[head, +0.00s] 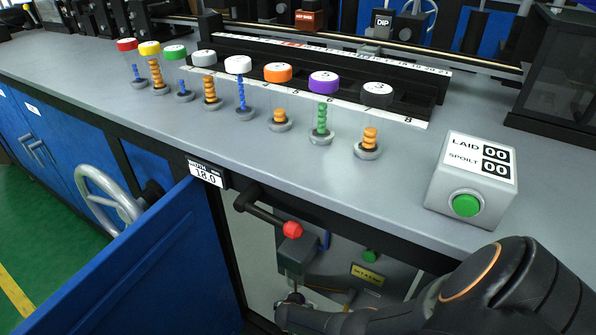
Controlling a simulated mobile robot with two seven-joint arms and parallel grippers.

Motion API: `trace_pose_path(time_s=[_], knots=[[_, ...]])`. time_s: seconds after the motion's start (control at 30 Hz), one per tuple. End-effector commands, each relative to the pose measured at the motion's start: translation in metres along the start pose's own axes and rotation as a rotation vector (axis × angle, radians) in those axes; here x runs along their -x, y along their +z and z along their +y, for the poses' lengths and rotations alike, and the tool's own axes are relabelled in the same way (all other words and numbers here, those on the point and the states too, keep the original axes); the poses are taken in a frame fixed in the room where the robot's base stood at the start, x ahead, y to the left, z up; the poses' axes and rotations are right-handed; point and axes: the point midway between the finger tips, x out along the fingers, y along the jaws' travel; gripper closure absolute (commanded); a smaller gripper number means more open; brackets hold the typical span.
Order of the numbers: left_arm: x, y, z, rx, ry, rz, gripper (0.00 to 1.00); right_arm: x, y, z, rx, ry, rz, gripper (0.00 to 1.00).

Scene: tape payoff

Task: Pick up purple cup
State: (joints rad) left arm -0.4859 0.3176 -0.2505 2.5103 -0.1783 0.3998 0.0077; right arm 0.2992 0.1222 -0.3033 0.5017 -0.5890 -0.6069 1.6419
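A purple round cup (323,84) with a pale top stands in the row of coloured cups on the counter, right of the orange one and left of the dark grey one. My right gripper's fingers cannot be made out clearly there. No gripper is near the purple cup. My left gripper is out of view.
A grey counter box (466,206) with a green button stands right. A blue door (155,265) hangs open. The front counter strip is clear.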

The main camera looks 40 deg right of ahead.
Motion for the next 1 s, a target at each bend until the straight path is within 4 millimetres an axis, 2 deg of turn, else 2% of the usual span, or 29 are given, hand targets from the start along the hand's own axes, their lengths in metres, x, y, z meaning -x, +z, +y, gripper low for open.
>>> trace_pose_path(time_s=[0.43, 1.0], knots=[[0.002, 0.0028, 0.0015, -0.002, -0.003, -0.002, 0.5, -0.0022, 0.0058, -0.0009, 0.0, 0.0, 0.0, 0.01], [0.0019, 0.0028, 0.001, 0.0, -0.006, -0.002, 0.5, -0.0023, 0.0053, -0.0009, -0.001, 0.0, 0.0, 0.65]])
